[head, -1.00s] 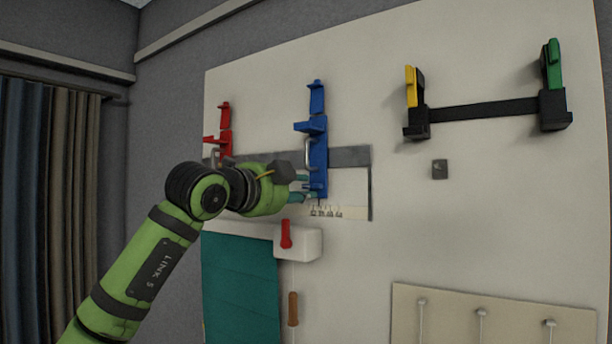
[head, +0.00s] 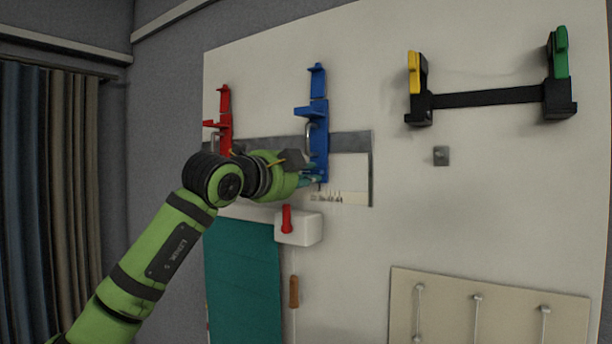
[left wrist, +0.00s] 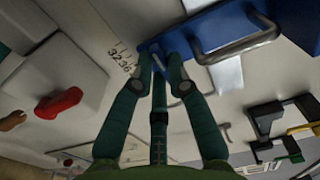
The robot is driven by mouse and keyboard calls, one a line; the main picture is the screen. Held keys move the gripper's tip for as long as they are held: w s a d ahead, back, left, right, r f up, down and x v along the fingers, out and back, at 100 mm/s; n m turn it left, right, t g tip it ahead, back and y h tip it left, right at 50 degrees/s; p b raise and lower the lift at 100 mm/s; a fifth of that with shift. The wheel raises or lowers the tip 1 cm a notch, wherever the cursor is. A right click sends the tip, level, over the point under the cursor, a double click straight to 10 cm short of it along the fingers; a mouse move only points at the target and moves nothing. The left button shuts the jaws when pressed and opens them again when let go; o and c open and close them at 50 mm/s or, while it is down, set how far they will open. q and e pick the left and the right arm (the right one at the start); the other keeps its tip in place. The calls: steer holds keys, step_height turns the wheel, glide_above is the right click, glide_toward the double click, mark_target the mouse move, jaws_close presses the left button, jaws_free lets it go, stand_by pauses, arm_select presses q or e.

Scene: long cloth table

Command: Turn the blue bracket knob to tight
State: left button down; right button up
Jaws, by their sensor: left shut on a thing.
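The blue bracket (head: 317,112) hangs upright on the pale wall board, with a metal handle loop on its side. Its lower end also shows close up in the left wrist view (left wrist: 225,32). My left gripper (head: 314,181) is at the bracket's lower end. In the left wrist view its teal fingers (left wrist: 162,65) are close together on a small blue part at that end, which I take to be the knob. The fingers cover most of this part, so its turn position cannot be read. My right gripper is in neither view.
A red bracket (head: 225,120) hangs to the left, behind my arm. A white box with a red lever (head: 287,219) is just below the gripper. A black bar with yellow and green clamps (head: 487,97) is at upper right. The board between is mostly clear.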

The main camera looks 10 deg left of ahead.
arm_select(q)
steer(key=shift+f, duration=0.1)
steer(key=m+b, duration=0.2)
steer(key=m, duration=0.1)
steer(key=shift+f, duration=0.1)
steer(key=m+b, duration=0.1)
steer(key=m, duration=0.3)
steer(key=shift+w+m, duration=0.1)
steer(key=shift+m, duration=0.2)
steer(key=m, duration=0.5)
steer(key=shift+a+b, duration=0.1)
steer(key=shift+b, duration=0.2)
steer(key=m, duration=0.5)
steer(key=c, duration=1.5)
jaws_free()
steer(key=shift+a+r, duration=0.1)
steer(key=shift+r, duration=0.15)
